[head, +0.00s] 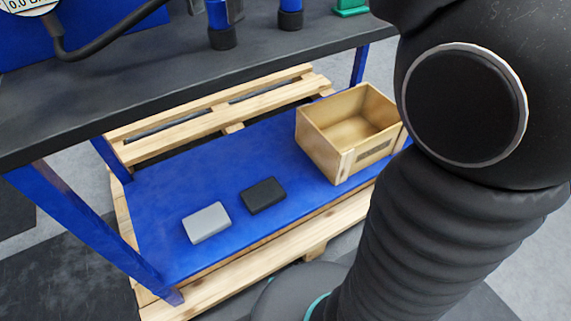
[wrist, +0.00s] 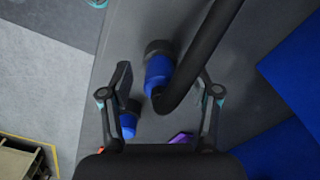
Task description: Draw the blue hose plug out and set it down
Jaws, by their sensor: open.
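In the wrist view a blue plug-like body (wrist: 158,70) with a black collar lies between my gripper's two fingers (wrist: 163,78). A thick black hose curves from beside its lower end to the top right. My gripper is open, with a finger on either side and apart from the blue body. A second, smaller blue piece (wrist: 128,121) shows by the left finger. In the head view two blue pieces with black bases, one at left (head: 221,18) and one at right (head: 290,12), stand on the dark bench top; their tops are cut off. My gripper is outside the head view.
The dark bench top (head: 130,88) has clear room at its front. Below it, a blue shelf (head: 165,200) on a pallet holds a grey block (head: 207,222), a black block (head: 263,195) and an open wooden crate (head: 325,153). A gauge (head: 28,6) with a dark hose is at upper left.

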